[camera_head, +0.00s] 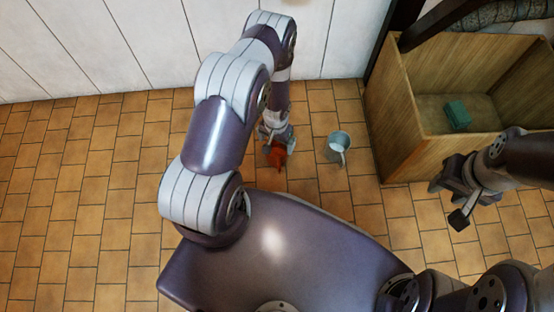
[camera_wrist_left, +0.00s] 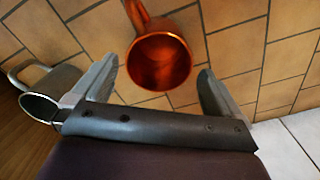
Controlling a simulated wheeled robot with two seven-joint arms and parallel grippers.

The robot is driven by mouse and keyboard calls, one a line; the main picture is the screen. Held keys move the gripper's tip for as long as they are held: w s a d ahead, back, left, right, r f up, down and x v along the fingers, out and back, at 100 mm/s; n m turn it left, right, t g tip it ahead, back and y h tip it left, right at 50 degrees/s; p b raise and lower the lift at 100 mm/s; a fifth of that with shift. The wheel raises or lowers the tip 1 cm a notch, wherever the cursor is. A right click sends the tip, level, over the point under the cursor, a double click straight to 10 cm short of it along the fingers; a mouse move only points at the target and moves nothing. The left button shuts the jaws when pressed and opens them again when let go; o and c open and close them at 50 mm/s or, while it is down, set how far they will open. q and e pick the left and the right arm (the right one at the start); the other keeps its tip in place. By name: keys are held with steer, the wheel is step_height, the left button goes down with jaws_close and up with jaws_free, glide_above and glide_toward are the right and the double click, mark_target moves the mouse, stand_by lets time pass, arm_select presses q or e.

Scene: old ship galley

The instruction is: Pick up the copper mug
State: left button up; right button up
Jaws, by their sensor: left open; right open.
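The copper mug (camera_head: 277,156) stands on the tiled floor, partly hidden by my left gripper in the head view. In the left wrist view the copper mug (camera_wrist_left: 160,58) shows its open rim, with its handle toward the top of the picture. My left gripper (camera_wrist_left: 160,84) is open, its two fingers apart on either side of the mug's near part. I cannot tell whether a finger touches it. In the head view my left gripper (camera_head: 277,140) is low by the mug. My right gripper (camera_head: 452,200) is open and empty at the right, in front of the wooden box.
A grey metal mug (camera_head: 339,147) stands on the floor right of the copper mug; it also shows in the left wrist view (camera_wrist_left: 62,82), close beside a finger. A wooden box (camera_head: 395,125) holds a green block (camera_head: 457,114). A white wall (camera_head: 80,50) runs behind. Floor at left is clear.

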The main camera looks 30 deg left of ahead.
mark_target(276, 151)
arm_select(q)
step_height(276, 151, down, 2)
steer(key=shift+f+b, duration=0.2)
steer(key=shift+b, duration=0.2)
step_height(276, 151, down, 5)
steer(key=b, duration=0.5)
steer(key=shift+s+f, duration=0.1)
steer(key=shift+s, duration=0.05)
steer(key=shift+r+p, duration=0.25)
steer(key=shift+p, duration=0.05)
steer(key=c, duration=0.9)
arm_select(e)
step_height(276, 151, down, 6)
steer(key=shift+f, duration=0.15)
